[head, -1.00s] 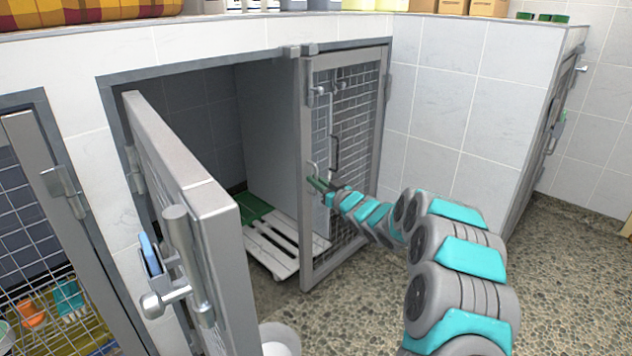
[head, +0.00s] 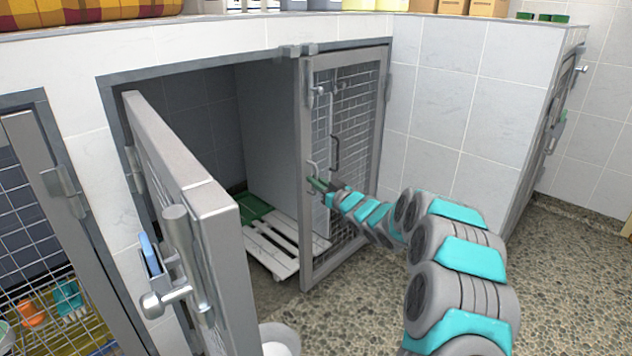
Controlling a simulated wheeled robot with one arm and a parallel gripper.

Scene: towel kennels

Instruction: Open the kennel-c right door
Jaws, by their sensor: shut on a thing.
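The right kennel door (head: 345,240) is a grey metal frame with wire mesh, standing in the right half of the opening and looking shut or nearly so. A small metal handle (head: 311,168) sits on its left edge at mid height, and a dark grey bar handle (head: 334,150) is further right. My gripper (head: 317,185) is at the left edge of this door, its green fingertips shut on the small metal handle. The exact grip is small and partly hidden by the fingers. My arm reaches in from the lower right.
The left door (head: 185,200) stands swung open towards me, with a latch on its edge. Inside lie a white slatted board (head: 272,250) and a green item (head: 255,208). A white bowl (head: 280,338) is at the bottom. Speckled floor (head: 565,270) is free at right.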

